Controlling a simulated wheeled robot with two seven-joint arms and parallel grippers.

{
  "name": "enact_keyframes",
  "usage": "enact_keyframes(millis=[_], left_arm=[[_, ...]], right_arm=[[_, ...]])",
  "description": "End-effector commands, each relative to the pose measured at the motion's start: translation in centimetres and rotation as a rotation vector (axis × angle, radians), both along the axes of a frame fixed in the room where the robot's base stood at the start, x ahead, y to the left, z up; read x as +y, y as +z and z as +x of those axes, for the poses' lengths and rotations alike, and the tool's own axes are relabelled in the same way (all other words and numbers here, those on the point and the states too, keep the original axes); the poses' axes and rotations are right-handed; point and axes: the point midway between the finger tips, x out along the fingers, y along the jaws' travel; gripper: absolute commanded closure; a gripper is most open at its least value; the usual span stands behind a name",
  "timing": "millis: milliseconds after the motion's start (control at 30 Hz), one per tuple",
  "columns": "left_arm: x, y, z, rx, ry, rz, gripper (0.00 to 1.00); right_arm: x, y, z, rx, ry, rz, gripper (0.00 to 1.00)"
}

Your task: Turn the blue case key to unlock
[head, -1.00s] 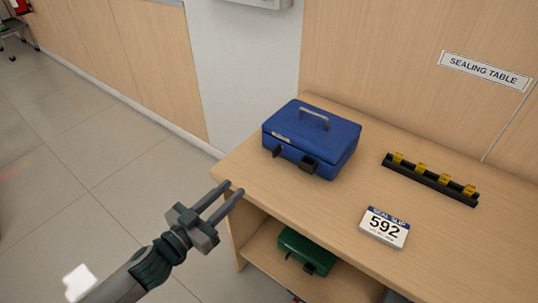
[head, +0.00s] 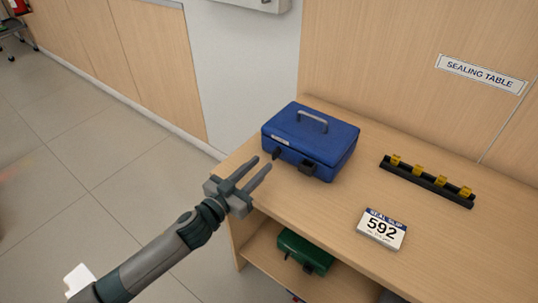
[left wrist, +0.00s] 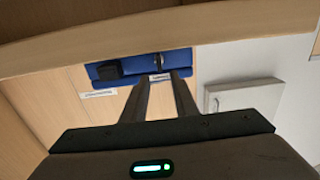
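The blue case (head: 310,140) sits shut on the wooden table, its handle on top. Its front face carries a small dark key (head: 277,154) at the left and a black latch block (head: 308,168) to the right. My left gripper (head: 262,164) is open and empty, in front of the case near the table's front edge, its fingers pointing toward the key side. My right gripper is not in view.
A green case (head: 306,251) sits on the shelf below. The table's front edge (head: 300,219) lies close to my left arm.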

Motion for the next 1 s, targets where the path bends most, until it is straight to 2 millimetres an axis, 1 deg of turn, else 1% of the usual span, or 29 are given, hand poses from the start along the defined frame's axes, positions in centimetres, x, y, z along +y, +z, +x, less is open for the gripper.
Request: enact_keyframes(millis=[33, 167, 300, 500, 767, 800, 900, 1000], left_arm=[[-0.6, 0.2, 0.8, -0.001, 0.000, 0.000, 0.73], [-1.7, 0.2, 2.4, -0.001, 0.000, 0.000, 0.73], [-2.6, 0.0, 3.6, 0.000, 0.000, 0.000, 0.73], [-3.2, 0.0, 4.4, 0.000, -0.001, 0.000, 0.73], [-3.2, 0.0, 4.4, 0.000, 0.000, 0.000, 0.73], [-3.2, 0.0, 4.4, 0.000, 0.000, 0.000, 0.78], [-3.2, 0.0, 4.4, 0.000, 0.000, 0.000, 1.00], [-3.2, 0.0, 4.4, 0.000, 0.000, 0.000, 1.00]], right_arm=[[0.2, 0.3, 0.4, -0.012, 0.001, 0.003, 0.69], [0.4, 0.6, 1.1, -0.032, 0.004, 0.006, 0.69], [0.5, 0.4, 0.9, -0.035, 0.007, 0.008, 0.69], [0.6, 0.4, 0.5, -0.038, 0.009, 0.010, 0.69], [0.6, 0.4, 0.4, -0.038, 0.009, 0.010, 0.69], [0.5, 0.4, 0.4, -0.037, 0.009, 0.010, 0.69], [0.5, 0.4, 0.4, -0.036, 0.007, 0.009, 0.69], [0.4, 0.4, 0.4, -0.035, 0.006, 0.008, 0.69]])
